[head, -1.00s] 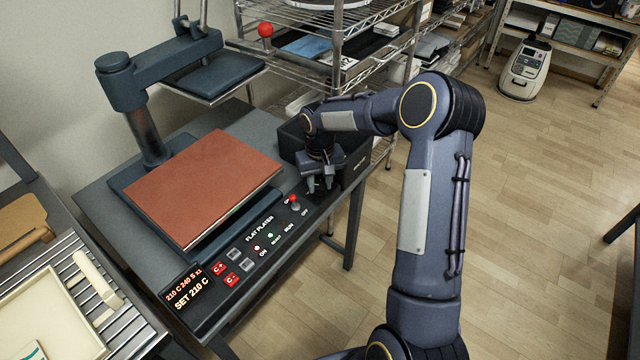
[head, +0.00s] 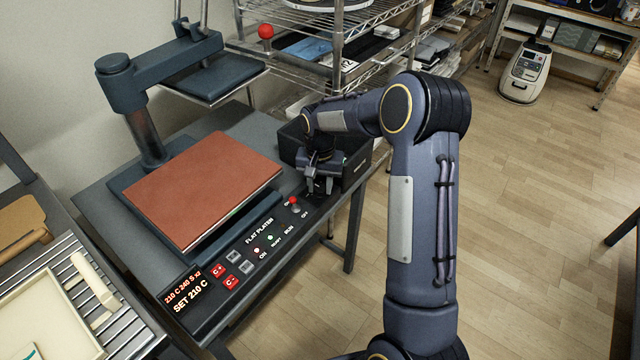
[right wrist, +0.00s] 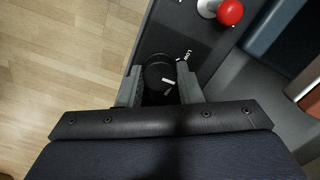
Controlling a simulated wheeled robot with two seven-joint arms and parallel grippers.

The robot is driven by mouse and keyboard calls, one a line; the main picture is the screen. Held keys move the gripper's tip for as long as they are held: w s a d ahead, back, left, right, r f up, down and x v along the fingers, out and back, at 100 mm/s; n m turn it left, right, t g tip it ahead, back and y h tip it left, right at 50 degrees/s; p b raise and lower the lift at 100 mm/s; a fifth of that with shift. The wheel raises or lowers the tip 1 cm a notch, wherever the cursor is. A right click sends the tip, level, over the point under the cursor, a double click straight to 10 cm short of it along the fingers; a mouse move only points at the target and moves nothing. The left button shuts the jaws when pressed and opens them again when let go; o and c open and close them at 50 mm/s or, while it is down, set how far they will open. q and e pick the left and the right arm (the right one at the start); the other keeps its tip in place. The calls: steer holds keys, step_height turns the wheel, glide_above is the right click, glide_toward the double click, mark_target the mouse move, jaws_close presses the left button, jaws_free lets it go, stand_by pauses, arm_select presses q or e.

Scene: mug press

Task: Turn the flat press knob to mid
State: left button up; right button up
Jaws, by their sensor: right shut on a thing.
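The flat press (head: 205,185) has a brown platen and a dark control strip along its front edge. In the right wrist view the black round knob (right wrist: 159,72) sits on that strip, with a white pointer mark and the label "LOW" beside it. My right gripper (head: 322,190) is at the strip's far right end. In the right wrist view its two fingers (right wrist: 160,92) stand on either side of the knob, shut on it. The head view hides the knob behind the gripper. My left gripper is not in view.
A red-tipped toggle switch (head: 294,202) stands close to the gripper; its red ball shows in the right wrist view (right wrist: 230,12). A black open bin (head: 355,165) is just behind the gripper. The raised press head (head: 210,75) hangs at the back.

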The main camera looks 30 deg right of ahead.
mark_target(320, 187)
steer(key=o, duration=1)
step_height(320, 187, up, 7)
steer(key=shift+r+p, duration=0.2)
steer(key=shift+p, duration=0.15)
steer(key=shift+r, duration=0.2)
